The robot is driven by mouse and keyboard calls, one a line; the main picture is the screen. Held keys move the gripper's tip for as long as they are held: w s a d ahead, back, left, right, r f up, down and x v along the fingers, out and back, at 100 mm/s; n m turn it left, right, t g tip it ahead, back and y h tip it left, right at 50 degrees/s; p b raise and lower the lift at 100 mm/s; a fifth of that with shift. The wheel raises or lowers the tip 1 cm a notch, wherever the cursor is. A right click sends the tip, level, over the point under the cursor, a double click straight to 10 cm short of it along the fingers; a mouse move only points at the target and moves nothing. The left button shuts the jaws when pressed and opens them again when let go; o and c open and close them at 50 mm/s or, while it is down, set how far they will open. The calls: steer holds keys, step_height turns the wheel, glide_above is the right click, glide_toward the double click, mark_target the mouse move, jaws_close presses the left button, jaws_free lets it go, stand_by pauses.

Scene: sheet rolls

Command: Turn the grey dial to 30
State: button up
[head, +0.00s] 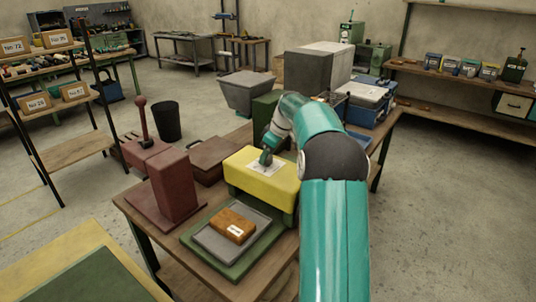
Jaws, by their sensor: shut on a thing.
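A yellow box (250,186) on green supports stands on the wooden workbench. A white marked plate (277,167) lies on its top face. My gripper (265,159) reaches down from the right onto that plate, and its jaws are shut on the grey dial. The dial itself is hidden behind the fingers. The numbers and any pointer on the plate are too small to read, so the dial's setting cannot be told.
A dark red lever machine (172,188) stands left of the yellow box. In front, a green and grey tray (204,240) holds a brown labelled block (233,225). A large grey box (318,70) and a blue-sided case (366,100) stand behind.

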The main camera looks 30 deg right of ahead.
steer(key=m, duration=0.2)
steer(key=m+h, duration=0.1)
steer(key=m, duration=0.1)
steer(key=m+h, duration=0.1)
steer(key=m, duration=0.1)
steer(key=shift+a+t, duration=0.3)
steer(key=m+h, duration=0.2)
steer(key=m, duration=0.3)
steer(key=shift+w+a, duration=0.1)
steer(key=shift+a, duration=0.05)
steer(key=m+g+h, duration=0.1)
steer(key=m, duration=0.2)
steer(key=m+g+h, duration=0.1)
steer(key=m, duration=0.2)
steer(key=shift+w+a, duration=0.1)
steer(key=m+g, duration=0.1)
steer(key=m, duration=0.2)
steer(key=m+g, duration=0.1)
steer(key=m, duration=0.2)
steer(key=shift+w+h, duration=0.15)
steer(key=shift+h, duration=0.15)
steer(key=shift+g, duration=0.3)
steer(key=o, duration=1)
